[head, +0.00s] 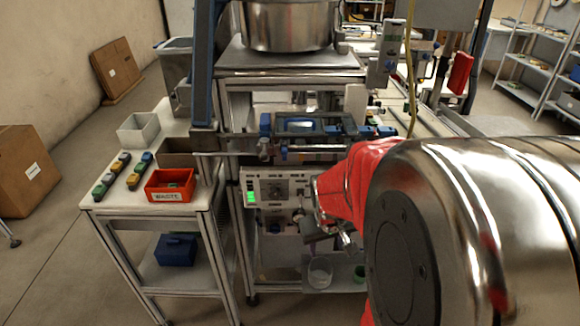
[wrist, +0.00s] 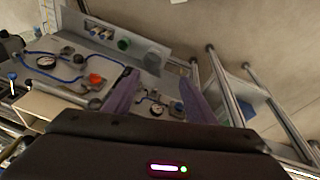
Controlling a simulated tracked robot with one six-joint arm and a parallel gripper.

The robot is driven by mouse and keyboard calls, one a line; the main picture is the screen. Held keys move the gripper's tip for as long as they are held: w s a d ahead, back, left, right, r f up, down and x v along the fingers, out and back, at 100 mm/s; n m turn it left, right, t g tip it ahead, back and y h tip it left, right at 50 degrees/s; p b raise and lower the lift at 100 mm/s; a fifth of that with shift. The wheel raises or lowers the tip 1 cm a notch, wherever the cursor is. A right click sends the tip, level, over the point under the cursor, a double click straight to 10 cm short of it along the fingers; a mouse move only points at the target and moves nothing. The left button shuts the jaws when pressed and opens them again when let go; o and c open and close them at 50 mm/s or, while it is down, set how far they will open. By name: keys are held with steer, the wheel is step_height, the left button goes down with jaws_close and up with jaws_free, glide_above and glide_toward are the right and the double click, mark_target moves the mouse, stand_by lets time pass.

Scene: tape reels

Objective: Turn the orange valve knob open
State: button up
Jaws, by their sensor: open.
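The orange valve knob (wrist: 96,79) shows in the wrist view, on a grey panel with blue tubing and gauges. It lies just left of my left finger in that picture, outside the gap between the fingers. My gripper (wrist: 158,78) is open, its two purple fingers apart with nothing held between them. In the head view my gripper (head: 343,240) is in front of the machine's lower part, below the control panel. I cannot make out the orange knob in the head view. Whether a finger touches the knob is not clear.
A round gauge (wrist: 47,62) and a green part (wrist: 123,44) are near the knob. A second gauge (wrist: 157,109) sits between the fingers' sightlines. Metal frame posts (wrist: 225,85) stand at right. A red bin (head: 170,186) sits on the left side table (head: 205,194).

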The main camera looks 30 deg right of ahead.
steer(key=s+d+f+m+g, duration=0.1)
steer(key=s+d+f, duration=0.2)
steer(key=d+f, duration=0.45)
steer(key=s+d+f, duration=0.2)
steer(key=d+f, duration=0.4)
steer(key=f, duration=0.3)
steer(key=w+d+f+n+t+h, duration=0.45)
steer(key=d+f+t, duration=0.25)
steer(key=d+t, duration=0.35)
steer(key=s+t, duration=0.1)
steer(key=s+a+r+t+h, duration=0.1)
steer(key=r+t+h, duration=0.1)
steer(key=shift+s+a+r+n+t+h, duration=0.15)
steer(key=shift+s+n+t+h, duration=0.1)
steer(key=shift+s+n, duration=0.15)
steer(key=shift+w, duration=0.1)
steer(key=x, duration=1.3)
steer(key=shift+w+d, duration=0.2)
steer(key=shift+w, duration=0.05)
